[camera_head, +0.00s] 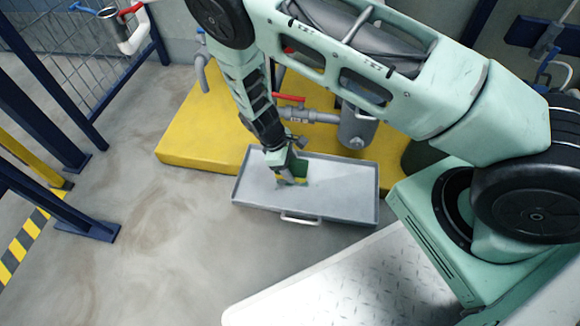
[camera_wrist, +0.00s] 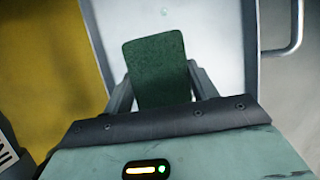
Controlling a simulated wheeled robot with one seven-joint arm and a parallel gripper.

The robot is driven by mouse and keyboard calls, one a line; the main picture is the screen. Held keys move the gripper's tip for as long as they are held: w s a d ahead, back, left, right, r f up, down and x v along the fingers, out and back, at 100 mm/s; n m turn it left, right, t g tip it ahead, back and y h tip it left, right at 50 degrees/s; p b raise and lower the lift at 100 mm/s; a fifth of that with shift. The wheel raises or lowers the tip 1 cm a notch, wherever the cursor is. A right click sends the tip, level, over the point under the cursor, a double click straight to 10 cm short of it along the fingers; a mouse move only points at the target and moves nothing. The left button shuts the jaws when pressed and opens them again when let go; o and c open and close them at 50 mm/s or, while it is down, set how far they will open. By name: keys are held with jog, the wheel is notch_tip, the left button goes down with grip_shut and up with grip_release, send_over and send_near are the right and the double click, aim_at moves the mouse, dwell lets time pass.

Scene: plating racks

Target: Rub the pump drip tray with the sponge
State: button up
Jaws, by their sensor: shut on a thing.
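The pump drip tray (camera_head: 340,188) is a shallow grey metal tray with a raised rim and a front handle. It lies in front of the yellow plinth and fills much of the wrist view (camera_wrist: 215,50). My gripper (camera_head: 291,178) is over the left part of the tray. It is shut on a sponge, whose dark green face shows between the fingers in the wrist view (camera_wrist: 158,72). In the head view the sponge (camera_head: 300,172) shows green and yellow, low at the tray floor. I cannot tell whether it touches the tray.
The yellow plinth (camera_head: 190,140) stands behind the tray, with a grey pump pipe (camera_head: 320,117) and a red-handled valve (camera_head: 288,98) above it. The tray's handle (camera_head: 301,219) sticks out in front. Blue posts (camera_head: 85,228) stand at the left. The concrete floor (camera_head: 160,240) is clear.

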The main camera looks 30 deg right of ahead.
aim_at(291, 166)
jog(key=shift+s+r+p, duration=0.1)
jog(key=shift+r+p, duration=2.35)
jog(key=shift+r, duration=0.4)
